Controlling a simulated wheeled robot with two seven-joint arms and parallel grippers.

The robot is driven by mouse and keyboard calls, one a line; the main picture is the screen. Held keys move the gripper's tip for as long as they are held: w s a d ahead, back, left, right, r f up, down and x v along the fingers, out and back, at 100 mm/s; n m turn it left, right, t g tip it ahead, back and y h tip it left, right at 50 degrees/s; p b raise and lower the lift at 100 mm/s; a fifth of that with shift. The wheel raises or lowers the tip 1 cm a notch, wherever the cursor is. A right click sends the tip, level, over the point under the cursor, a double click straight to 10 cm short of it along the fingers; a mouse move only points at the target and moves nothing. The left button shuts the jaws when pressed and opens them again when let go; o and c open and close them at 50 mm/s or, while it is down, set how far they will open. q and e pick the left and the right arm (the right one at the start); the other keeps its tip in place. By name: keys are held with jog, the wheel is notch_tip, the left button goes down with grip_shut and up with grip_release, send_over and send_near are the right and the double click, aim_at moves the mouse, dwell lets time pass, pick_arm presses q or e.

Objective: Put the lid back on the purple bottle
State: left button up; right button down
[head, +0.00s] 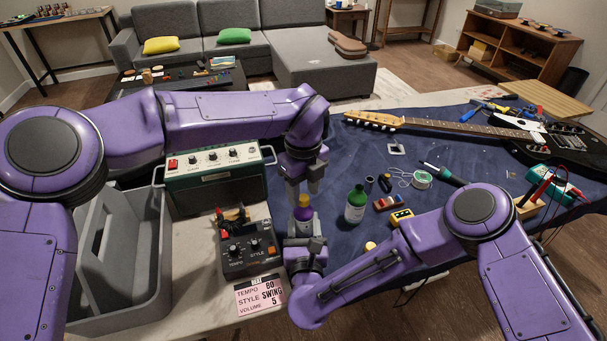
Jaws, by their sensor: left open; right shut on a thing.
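The purple bottle (303,214) stands upright near the middle of the head view, at the left edge of the blue mat, with a yellow top part. My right gripper (304,240) reaches it from the near side and is shut on it, partly hiding its lower body. My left gripper (305,190) points down just above the bottle, open, its fingers close to the yellow top; I cannot tell whether they touch it. A small round yellow piece (370,246) lies on the mat to the right; I cannot tell whether it is the lid.
A green bottle (355,205) stands just right of the purple one. A pedal (248,246), an amplifier (216,178) and a grey tote (122,262) are on the left. A guitar (470,129), solder spool (422,179) and yellow-black block (401,217) lie on the mat (345,155).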

pick_arm(q)
jog(key=shift+f, duration=0.6)
grip_shut()
jog(key=m, duration=0.5)
jog(key=shift+m, duration=0.3)
jog(key=m, duration=0.9)
jog(key=shift+d, duration=0.1)
jog(key=m, duration=0.4)
jog(key=shift+m, duration=0.4)
jog(key=shift+o, duration=0.8)
grip_release()
